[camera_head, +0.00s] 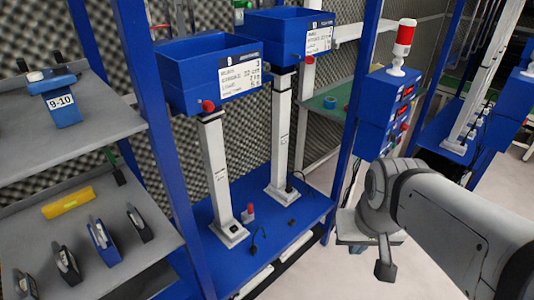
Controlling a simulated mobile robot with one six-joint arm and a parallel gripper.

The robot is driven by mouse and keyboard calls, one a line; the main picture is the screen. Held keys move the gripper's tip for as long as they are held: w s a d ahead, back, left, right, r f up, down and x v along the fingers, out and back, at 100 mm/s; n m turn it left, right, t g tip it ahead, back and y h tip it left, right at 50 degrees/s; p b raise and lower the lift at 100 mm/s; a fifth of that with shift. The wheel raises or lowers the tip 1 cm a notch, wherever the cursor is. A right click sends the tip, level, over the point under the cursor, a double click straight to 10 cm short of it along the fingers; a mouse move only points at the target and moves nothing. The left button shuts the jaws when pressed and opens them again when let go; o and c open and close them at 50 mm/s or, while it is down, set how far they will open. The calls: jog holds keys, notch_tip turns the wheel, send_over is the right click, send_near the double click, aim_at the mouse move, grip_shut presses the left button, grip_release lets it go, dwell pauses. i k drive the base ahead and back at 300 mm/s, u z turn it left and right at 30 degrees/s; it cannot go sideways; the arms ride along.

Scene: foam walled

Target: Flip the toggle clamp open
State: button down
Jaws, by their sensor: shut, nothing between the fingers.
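My arm comes in from the right edge, and its grey rounded joint is near the picture's middle right. Below that joint hangs a narrow grey part with a dark end, which looks like my gripper (385,268); it is small, shut and empty, in front of the pale floor. I cannot surely tell which thing is the toggle clamp. A blue block labelled 9-10 (66,109) with a lever-like top sits on the upper grey shelf at left, well apart from my gripper. Part of the view behind my arm is hidden.
Several small upright devices (103,243) and a yellow item (68,203) lie on the lower grey shelf (150,235). Two blue bins (180,92) (262,30) stand on white posts over a blue base. A blue box (370,110) carries a red-topped lamp (404,40). Pale floor is clear at bottom centre.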

aim_at(249, 206)
jog(key=i, duration=0.9)
jog(key=u, duration=0.45)
